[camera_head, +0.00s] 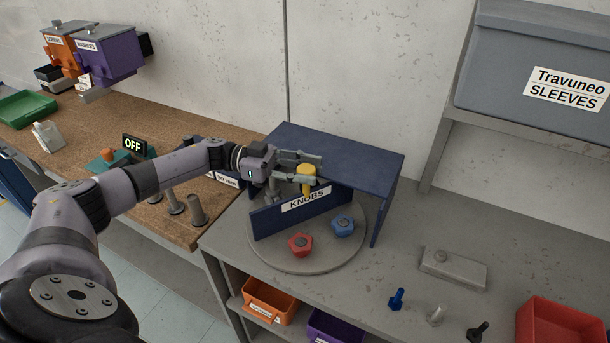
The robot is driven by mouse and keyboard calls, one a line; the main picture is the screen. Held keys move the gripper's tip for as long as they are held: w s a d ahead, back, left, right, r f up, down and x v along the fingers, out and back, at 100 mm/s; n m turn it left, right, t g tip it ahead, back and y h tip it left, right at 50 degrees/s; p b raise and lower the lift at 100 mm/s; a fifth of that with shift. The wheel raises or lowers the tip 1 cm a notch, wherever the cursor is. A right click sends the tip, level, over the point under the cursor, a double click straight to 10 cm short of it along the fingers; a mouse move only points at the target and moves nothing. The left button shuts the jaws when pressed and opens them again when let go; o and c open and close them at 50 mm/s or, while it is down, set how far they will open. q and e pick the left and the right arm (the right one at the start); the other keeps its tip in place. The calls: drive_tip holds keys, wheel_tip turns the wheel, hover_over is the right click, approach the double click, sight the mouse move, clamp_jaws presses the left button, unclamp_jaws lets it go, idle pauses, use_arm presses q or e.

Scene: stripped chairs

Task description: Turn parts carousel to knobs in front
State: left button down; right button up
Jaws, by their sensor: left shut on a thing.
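The parts carousel has a round grey turntable (270,262) on the grey bench, partly under a dark blue cover (345,150). A dark blue upright panel on it carries a KNOBS label (307,199). A red knob (300,244) and a blue knob (342,225) lie on the turntable on the near side of that panel. My left gripper (306,171) reaches in from the left above the panel and is shut on a yellow upright handle (307,183). The handle's lower end is hidden behind the panel, as is the back of the turntable. My right gripper is out of view.
Grey pegs (196,212) and an OFF display (134,144) are on the brown bench at left. A grey block (453,268), small coloured parts (397,298) and a red bin (560,325) occupy the right of the grey bench. Bins (268,299) sit below.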

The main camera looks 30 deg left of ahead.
use_arm(q)
drive_tip(key=shift+m+g+b, duration=0.9)
drive_tip(key=shift+g+b, duration=0.25)
drive_tip(key=shift+g, duration=0.25)
drive_tip(key=shift+h, duration=0.3)
drive_tip(key=c, duration=1.1)
unclamp_jaws()
